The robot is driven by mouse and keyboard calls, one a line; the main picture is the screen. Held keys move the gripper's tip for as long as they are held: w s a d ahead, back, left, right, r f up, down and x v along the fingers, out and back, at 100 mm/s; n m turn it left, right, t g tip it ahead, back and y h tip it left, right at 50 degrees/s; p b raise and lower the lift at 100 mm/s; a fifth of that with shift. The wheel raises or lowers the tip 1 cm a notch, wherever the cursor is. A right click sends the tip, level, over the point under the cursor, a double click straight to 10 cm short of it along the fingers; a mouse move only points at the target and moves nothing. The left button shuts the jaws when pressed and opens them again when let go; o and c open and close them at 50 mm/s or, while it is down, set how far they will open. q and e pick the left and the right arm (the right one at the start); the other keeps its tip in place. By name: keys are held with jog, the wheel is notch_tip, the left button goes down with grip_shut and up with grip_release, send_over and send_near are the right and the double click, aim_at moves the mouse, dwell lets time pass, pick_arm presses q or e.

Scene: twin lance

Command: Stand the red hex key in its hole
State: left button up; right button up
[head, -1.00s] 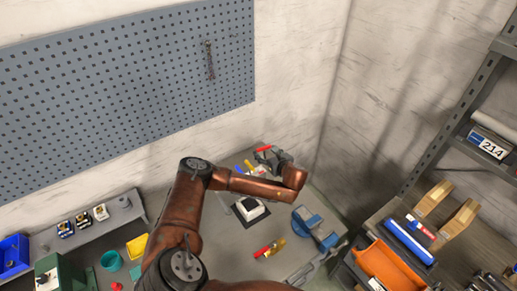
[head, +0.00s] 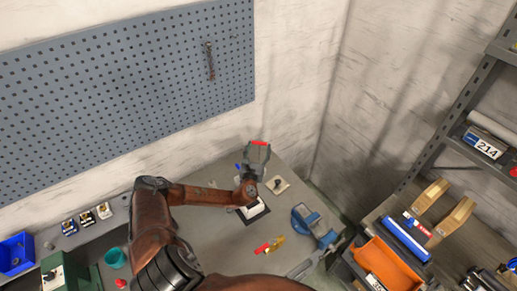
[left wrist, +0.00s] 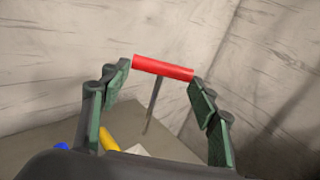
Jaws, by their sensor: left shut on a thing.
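The red hex key (left wrist: 163,68) shows in the left wrist view as a red bar handle with a thin grey shaft hanging below it. My left gripper (left wrist: 160,78) is shut on it, with green-padded fingers at the two ends of the handle. In the head view the red handle (head: 258,142) shows at the tip of my left gripper (head: 257,148), above the far part of the bench. The shaft is hidden there. I cannot make out the hole. A small beige plate with a dark centre (head: 279,185) lies right of the gripper. My right gripper is not in view.
A white block on a black mat (head: 253,210) lies just below the gripper. A blue vise (head: 314,226) stands at the bench's right edge. Red and yellow pieces (head: 270,245) lie in front. A pegboard (head: 120,80) covers the left wall; shelving (head: 450,110) stands at right.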

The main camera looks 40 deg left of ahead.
pick_arm(q)
jog(key=shift+d+r, duration=0.1)
notch_tip(320, 180, down, 6)
jog(key=b, duration=0.3)
jog(key=shift+b, duration=0.35)
jog(key=shift+r+p, duration=0.1)
jog(key=shift+p, duration=0.35)
dwell(1.6)
jog(key=shift+s+f+b, duration=0.1)
jog(key=shift+f+b, duration=0.95)
jog(key=shift+f, duration=0.4)
jog(key=shift+r, duration=0.1)
jog(key=shift+r+p, duration=0.85)
jog(key=shift+p, duration=0.05)
